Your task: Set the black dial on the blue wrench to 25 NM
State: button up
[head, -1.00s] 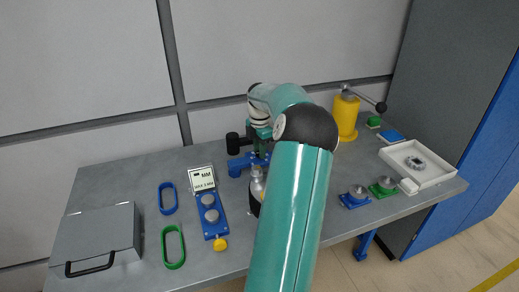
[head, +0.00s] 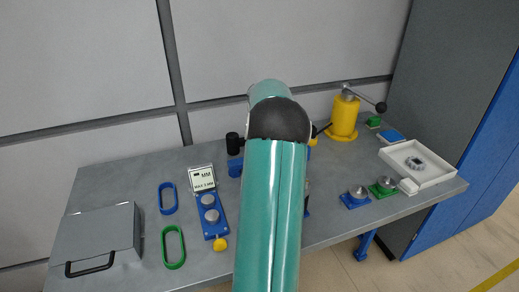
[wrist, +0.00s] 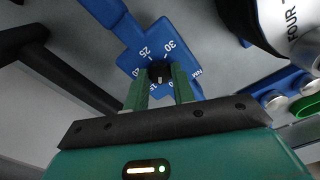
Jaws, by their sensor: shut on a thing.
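The blue wrench (wrist: 130,20) shows in the wrist view as a blue plate with white marks; I can read 20, 25, 30 and Nm around the dial. The black dial (wrist: 157,68) sits in the middle of these numbers, partly hidden by my fingers. My gripper (wrist: 160,82) is shut on the dial, one green finger on each side. A small pale mark shows on the dial, but I cannot tell which number it points at. In the head view, a bit of the blue wrench (head: 235,168) shows left of my arm, which hides the rest and my gripper.
A lettered cylinder (wrist: 285,22) is close by.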

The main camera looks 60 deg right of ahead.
jog(key=m, duration=0.6)
jog(key=shift+m, duration=0.3)
jog(key=m, duration=0.3)
jog(key=shift+m, duration=0.3)
jog(key=m, duration=0.3)
jog(key=shift+m, duration=0.3)
jog(key=m, duration=0.3)
jog(key=shift+m, duration=0.3)
jog(key=m, duration=0.3)
jog(key=shift+m, duration=0.3)
jog(key=m, duration=0.3)
jog(key=shift+m, duration=1.9)
